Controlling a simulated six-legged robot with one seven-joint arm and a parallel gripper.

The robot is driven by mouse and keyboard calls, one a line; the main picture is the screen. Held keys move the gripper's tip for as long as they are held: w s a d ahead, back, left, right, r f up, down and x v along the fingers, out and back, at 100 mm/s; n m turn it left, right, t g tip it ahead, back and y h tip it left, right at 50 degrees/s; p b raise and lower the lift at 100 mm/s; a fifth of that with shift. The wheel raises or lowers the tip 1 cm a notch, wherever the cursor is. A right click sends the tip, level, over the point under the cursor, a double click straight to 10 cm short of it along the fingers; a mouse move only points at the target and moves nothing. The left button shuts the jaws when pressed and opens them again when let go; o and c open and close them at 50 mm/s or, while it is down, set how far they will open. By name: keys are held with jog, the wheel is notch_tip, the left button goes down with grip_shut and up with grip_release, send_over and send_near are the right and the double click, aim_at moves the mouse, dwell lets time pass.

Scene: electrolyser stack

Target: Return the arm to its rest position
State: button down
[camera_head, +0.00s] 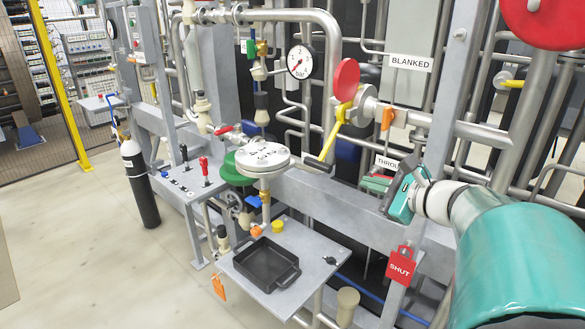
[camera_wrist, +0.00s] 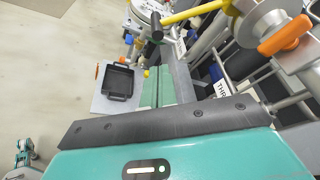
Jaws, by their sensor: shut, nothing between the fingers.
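My teal arm comes in from the right in the head view. My gripper (camera_head: 371,183) points left, beside the grey frame beam and near a white label partly reading "THROU". In the wrist view my gripper's two teal fingers (camera_wrist: 166,78) lie side by side and are shut, with nothing held. The dark housing edge and teal wrist body fill the bottom of that view.
A black tray (camera_head: 265,264) rests on a grey shelf (camera_head: 325,256), below left of my gripper. A yellow-handled valve (camera_head: 333,140), a gauge (camera_head: 300,61) and pipes stand close behind. A red SHUT tag (camera_head: 401,266) hangs below my wrist. Open floor lies left.

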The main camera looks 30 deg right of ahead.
jog(key=w+a+f+n+g+y, duration=0.25)
jog(key=a+n, duration=0.25)
jog(key=a, duration=0.5)
jog(key=s+a+f+n+g+h, duration=0.2)
jog(key=s+a+n, duration=0.3)
jog(key=a+n, duration=0.4)
jog(key=s+a+f+n+g+h, duration=0.2)
jog(key=s+a+f+n+g, duration=0.2)
jog(key=a+n, duration=0.4)
jog(key=s+f+n, duration=0.1)
jog(key=s+n, duration=0.1)
jog(key=n, duration=0.2)
jog(key=shift+a+f+g, duration=0.15)
jog(key=shift+a+g, duration=0.2)
jog(key=shift+a, duration=0.05)
jog(key=shift+d, duration=0.15)
